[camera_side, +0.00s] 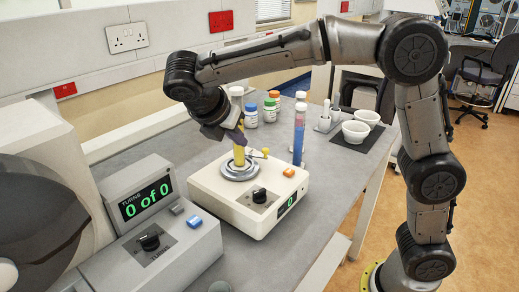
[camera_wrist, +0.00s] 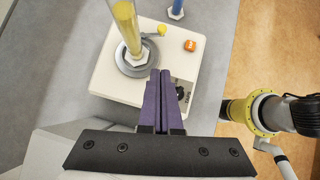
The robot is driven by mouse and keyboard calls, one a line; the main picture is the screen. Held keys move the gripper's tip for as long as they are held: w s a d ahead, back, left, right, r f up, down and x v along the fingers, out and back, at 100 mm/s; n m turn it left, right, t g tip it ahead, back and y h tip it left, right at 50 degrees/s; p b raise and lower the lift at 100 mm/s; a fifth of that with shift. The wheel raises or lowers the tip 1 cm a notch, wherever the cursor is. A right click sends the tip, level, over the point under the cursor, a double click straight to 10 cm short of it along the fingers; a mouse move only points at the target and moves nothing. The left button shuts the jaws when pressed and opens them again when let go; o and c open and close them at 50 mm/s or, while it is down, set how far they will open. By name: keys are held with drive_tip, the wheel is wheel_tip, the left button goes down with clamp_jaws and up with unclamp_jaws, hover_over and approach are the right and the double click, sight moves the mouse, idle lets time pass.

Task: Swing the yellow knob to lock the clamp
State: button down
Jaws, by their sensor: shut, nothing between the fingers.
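The yellow knob (camera_side: 265,151) sticks out to the right of a round grey clamp (camera_side: 240,170) on top of a cream box (camera_side: 222,203). In the wrist view the yellow knob (camera_wrist: 162,29) shows at the upper right of the clamp ring (camera_wrist: 132,62). A tube with yellow contents (camera_side: 239,152) stands upright in the clamp. My gripper (camera_side: 237,136) is above the box, close to the tube. In the wrist view its purple fingers (camera_wrist: 160,75) are together and empty, below and apart from the knob.
An orange button (camera_side: 289,172) and a black dial (camera_side: 259,195) are on the box. A tall blue-filled tube (camera_side: 299,135) stands behind it. Capped bottles (camera_side: 269,110) and white bowls (camera_side: 355,131) stand farther back.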

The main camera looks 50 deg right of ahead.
approach(265, 156)
drive_tip(key=f, duration=0.1)
drive_tip(key=a+f, duration=0.1)
drive_tip(key=shift+s+a+f, duration=0.1)
drive_tip(key=shift+s+f, duration=0.05)
drive_tip(key=shift+f, duration=0.15)
drive_tip(key=d, duration=0.2)
drive_tip(key=d+f, duration=0.1)
drive_tip(key=shift+w+d, duration=0.1)
drive_tip(key=shift+w, duration=0.2)
drive_tip(key=shift+w+d+f, duration=0.15)
drive_tip(key=shift+d, duration=0.35)
